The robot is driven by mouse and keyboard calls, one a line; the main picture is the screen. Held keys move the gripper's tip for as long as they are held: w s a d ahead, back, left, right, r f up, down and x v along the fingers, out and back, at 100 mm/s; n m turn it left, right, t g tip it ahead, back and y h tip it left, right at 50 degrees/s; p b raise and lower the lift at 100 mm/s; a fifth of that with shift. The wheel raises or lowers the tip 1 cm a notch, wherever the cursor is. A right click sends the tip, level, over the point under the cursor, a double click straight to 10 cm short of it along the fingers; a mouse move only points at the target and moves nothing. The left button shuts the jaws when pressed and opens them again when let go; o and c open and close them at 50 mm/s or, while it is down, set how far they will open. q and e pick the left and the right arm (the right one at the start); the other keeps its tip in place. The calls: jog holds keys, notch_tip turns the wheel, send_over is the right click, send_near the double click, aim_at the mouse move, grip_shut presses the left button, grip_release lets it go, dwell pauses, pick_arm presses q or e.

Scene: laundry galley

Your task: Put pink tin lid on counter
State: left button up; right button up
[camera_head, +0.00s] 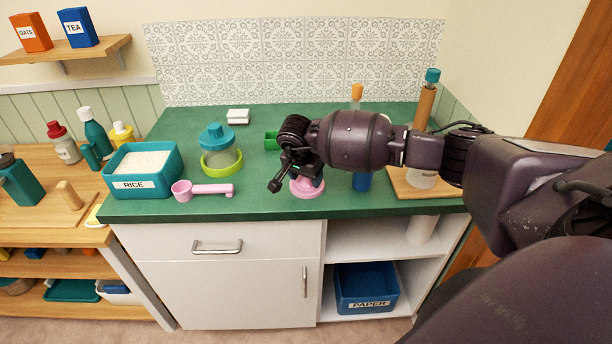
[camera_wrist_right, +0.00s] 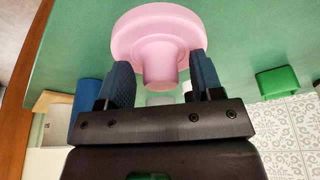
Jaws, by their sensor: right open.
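The pink tin lid (camera_head: 308,188) is near the front edge of the green counter (camera_head: 260,206), partly hidden behind my right gripper (camera_head: 295,176). In the right wrist view the lid (camera_wrist_right: 160,32) shows as a round pink disc with a stubby knob toward me. My right gripper (camera_wrist_right: 162,80) is open, with its blue finger pads on either side of the knob and visible gaps between pads and knob. The lid appears to lie on the counter, but its underside is hidden. My left gripper is not in view.
A pink scoop (camera_head: 203,190), a teal-lidded jar (camera_head: 216,138) and a rice bin (camera_head: 143,172) stand to the left. A blue object (camera_head: 361,181) and a wooden board (camera_head: 398,187) are to the right. A green block (camera_head: 271,141) lies behind. Counter between scoop and lid is clear.

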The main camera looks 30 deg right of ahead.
jog(key=v, duration=1.1)
jog(key=s+a+f+m+g+y, duration=0.1)
jog(key=s+a+f+y, duration=0.2)
jog(key=a, duration=0.3)
jog(key=s+a+f+m+g+y, duration=0.1)
jog(key=s+a+f+m+y, duration=0.1)
jog(key=s+a+f+y, duration=0.3)
jog(key=s+a+f+m+y, duration=0.1)
jog(key=a+y, duration=0.1)
jog(key=a, duration=0.4)
jog(key=s+a+r+m+t+y, duration=0.2)
jog(key=s+a+m+t+y, duration=0.2)
jog(key=a+m+y, duration=0.55)
jog(key=s+d+f+m+t+h, duration=0.1)
jog(key=d+f+m+t+h, duration=0.35)
jog(key=m, duration=1.05)
jog(key=s+d+f+m+t+h, duration=0.1)
jog(key=d+m+t+h, duration=0.55)
jog(key=m, duration=0.85)
jog(key=s+d+f+m+g+h, duration=0.3)
jog(key=s+d+f+m+h, duration=0.2)
jog(key=s+d+f+m, duration=0.3)
jog(key=s+f+m, duration=0.4)
jog(key=m, duration=0.3)
jog(key=shift+s+d+f+h+b, duration=0.25)
jog(key=shift+d+f+h+b, duration=0.05)
jog(key=shift+h, duration=0.05)
